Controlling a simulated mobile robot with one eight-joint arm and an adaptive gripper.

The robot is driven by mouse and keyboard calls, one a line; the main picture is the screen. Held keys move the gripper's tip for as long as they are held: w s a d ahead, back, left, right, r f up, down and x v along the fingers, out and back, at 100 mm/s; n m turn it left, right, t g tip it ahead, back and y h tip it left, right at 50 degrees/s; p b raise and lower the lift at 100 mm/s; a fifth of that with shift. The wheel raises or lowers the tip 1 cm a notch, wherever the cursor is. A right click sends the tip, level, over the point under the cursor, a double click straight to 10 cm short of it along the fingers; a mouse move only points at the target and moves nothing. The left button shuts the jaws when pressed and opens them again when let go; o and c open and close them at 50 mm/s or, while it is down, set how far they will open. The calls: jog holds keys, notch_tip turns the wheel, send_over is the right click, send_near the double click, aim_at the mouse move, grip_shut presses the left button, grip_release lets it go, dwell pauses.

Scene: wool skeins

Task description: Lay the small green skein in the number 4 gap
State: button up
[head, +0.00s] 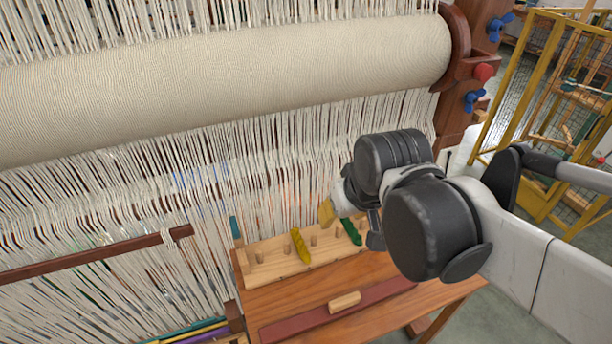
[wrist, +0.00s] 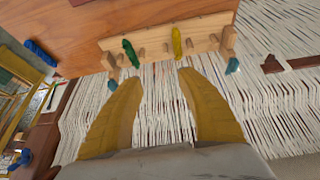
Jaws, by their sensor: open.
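A wooden rack (head: 262,268) with upright pegs lies along the table's far edge, beside the hanging warp threads. A green skein (head: 350,231) lies across it towards the right; it also shows in the wrist view (wrist: 130,53). A yellow skein (head: 300,245) lies across it further left, also in the wrist view (wrist: 177,42). At least one peg stands between the two skeins. I cannot read any gap numbers. My gripper (wrist: 160,76) has its yellow fingers spread and empty, with the rack beyond the tips. In the head view my arm hides the rack's right end.
The wooden table (head: 285,297) carries a dark red strip (head: 295,324) and a small wooden block (head: 345,301). The loom's thick cloth roll (head: 230,80) and hanging threads stand behind the rack. Teal pieces (head: 236,228) (wrist: 113,83) show at the rack's ends. A yellow cage stands at right.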

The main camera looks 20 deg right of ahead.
jog(key=shift+s+a+r+t, duration=0.15)
jog(key=shift+s+a+t, duration=0.3)
jog(key=shift+s+a, duration=0.25)
jog(key=shift+s+a+r+t, duration=0.15)
jog(key=shift+s+a+t, duration=0.35)
jog(key=shift+s, duration=0.2)
